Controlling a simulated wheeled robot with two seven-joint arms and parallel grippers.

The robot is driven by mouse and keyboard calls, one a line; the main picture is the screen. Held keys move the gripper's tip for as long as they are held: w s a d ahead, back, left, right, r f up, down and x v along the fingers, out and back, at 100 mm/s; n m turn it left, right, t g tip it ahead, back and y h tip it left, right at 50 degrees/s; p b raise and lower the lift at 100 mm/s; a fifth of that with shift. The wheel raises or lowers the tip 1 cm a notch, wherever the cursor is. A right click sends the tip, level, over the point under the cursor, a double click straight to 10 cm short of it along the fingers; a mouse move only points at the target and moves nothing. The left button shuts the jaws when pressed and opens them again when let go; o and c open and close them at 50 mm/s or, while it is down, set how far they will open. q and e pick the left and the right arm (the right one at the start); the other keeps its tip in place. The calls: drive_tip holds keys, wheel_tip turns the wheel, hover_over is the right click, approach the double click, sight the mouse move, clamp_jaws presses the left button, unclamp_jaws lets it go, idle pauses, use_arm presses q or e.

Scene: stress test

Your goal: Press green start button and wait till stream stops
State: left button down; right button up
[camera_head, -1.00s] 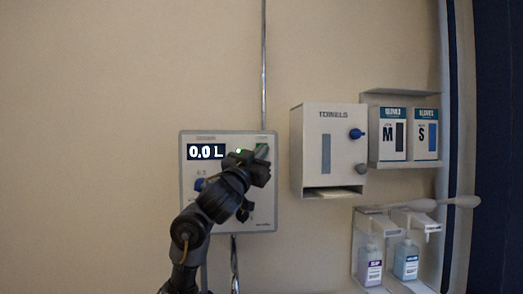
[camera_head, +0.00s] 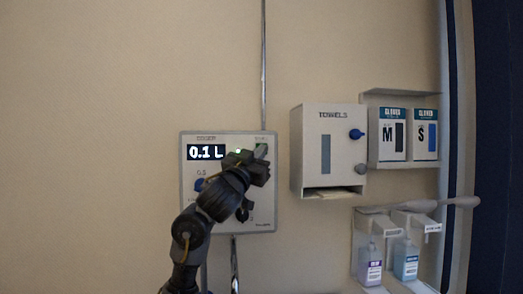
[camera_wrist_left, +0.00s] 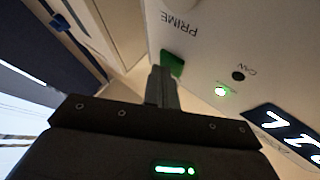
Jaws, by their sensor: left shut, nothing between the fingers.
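The dispenser panel (camera_head: 228,222) is a grey box on the wall with a lit display (camera_head: 206,152) reading 0.1 L. My left gripper (camera_head: 262,152) is shut and empty, with its fingertips at the panel's upper right. In the left wrist view the shut fingers (camera_wrist_left: 162,86) reach to the green button (camera_wrist_left: 172,63); they look to be at or touching it, and partly cover it. A small green light (camera_wrist_left: 220,91) glows beside a dark round spot. The display also shows in the left wrist view (camera_wrist_left: 288,130). No stream is visible. My right gripper is not in view.
A blue knob (camera_head: 199,184) is on the panel's left side. A towel dispenser (camera_head: 328,150) hangs to the right, then glove boxes (camera_head: 404,134) and two pump bottles (camera_head: 388,262) on a rack. The wall at left is clear.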

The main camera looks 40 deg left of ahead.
use_arm(q)
drive_tip(key=shift+d, duration=0.1)
drive_tip(key=shift+s+d+p, duration=0.4)
drive_tip(key=shift+s+d, duration=0.1)
drive_tip(key=s+d+p, duration=0.1)
drive_tip(key=d, duration=0.1)
drive_tip(key=s+d+p, duration=0.2)
drive_tip(key=shift+f+p, duration=0.1)
drive_tip(key=shift+p, duration=0.2)
drive_tip(key=shift+a, duration=0.1)
idle(0.8)
